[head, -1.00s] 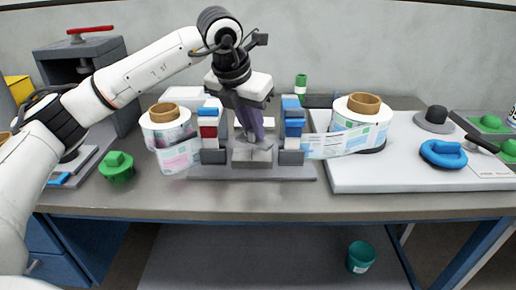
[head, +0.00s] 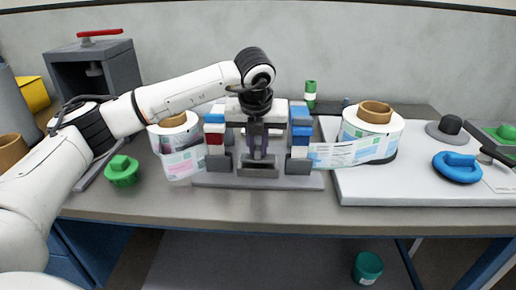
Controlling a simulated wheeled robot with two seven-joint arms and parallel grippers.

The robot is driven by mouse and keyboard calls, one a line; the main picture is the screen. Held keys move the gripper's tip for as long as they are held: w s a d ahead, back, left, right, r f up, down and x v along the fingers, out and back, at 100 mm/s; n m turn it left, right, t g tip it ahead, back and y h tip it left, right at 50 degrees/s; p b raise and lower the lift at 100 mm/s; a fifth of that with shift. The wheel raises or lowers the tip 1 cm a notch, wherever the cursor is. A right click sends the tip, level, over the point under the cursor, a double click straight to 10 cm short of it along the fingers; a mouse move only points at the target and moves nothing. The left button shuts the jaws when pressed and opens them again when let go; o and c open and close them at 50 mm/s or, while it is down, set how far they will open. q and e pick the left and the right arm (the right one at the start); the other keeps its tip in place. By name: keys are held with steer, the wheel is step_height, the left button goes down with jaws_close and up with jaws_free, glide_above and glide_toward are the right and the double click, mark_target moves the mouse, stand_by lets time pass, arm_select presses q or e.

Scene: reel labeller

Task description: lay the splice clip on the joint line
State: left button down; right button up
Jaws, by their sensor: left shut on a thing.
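My left gripper (head: 257,150) points down over the middle of the splicing stand (head: 210,180), between its two side columns. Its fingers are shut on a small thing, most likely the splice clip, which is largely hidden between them. The fingertips are low, close above the grey centre block (head: 258,172); I cannot tell whether they touch it. The joint line is not clearly visible there. A left label roll (head: 173,133) and a right label roll (head: 371,130) stand either side, their printed webs reaching toward the stand. My right gripper is not in view.
A green knobbed piece (head: 122,171) stands at the left. A grey press (head: 95,75) is behind my left arm. The front table strip is clear.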

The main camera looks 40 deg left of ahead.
arm_select(q)
steer(key=shift+f, duration=0.5)
steer(key=c, duration=1.7)
jaws_free()
steer(key=shift+f, duration=0.1)
